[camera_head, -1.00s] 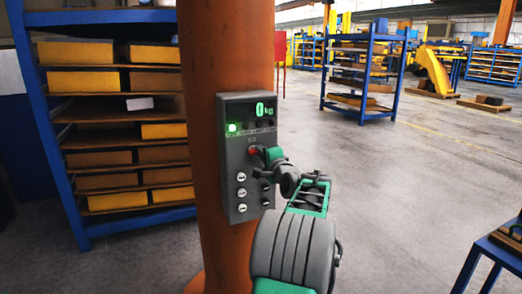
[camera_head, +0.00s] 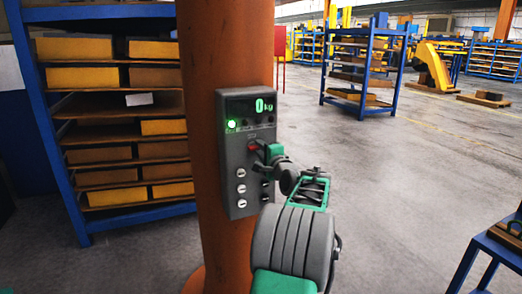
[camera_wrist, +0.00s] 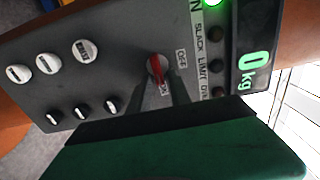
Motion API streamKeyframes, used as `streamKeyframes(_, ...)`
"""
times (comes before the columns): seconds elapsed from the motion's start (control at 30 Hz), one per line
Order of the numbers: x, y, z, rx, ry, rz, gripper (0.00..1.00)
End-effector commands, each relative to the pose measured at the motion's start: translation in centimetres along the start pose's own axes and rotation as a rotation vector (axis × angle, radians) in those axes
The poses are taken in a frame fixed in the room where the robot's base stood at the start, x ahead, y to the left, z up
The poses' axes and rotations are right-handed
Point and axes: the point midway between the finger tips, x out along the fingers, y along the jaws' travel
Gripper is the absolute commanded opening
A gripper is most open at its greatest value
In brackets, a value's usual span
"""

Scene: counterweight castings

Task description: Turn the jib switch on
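The jib switch is a small red lever (camera_wrist: 157,70) on a dark grey control panel (camera_wrist: 110,60), with an OFF label and a partly hidden ON label beside it. Its red also shows in the head view (camera_head: 252,147). The lever's lower end points toward the ON label. My gripper (camera_wrist: 163,90) is at the panel, its narrow dark fingers reaching up to the lever, one on each side. A gap shows between them; whether they touch the lever cannot be told. In the head view my gripper (camera_head: 262,150) covers part of the panel.
The panel is on an orange column (camera_head: 205,150). A green lamp (camera_head: 232,124) is lit beside a display (camera_head: 263,105) reading 0 kg. Several white knobs (camera_wrist: 85,50) sit near the switch.

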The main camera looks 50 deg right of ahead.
Motion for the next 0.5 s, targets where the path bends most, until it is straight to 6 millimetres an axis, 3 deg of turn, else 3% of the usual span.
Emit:
streamKeyframes(0.33,-0.2,0.0,0.0,-0.001,0.000,0.000,0.32)
streamKeyframes(0.5,-2.7,0.2,-0.1,-0.001,0.003,-0.001,0.32)
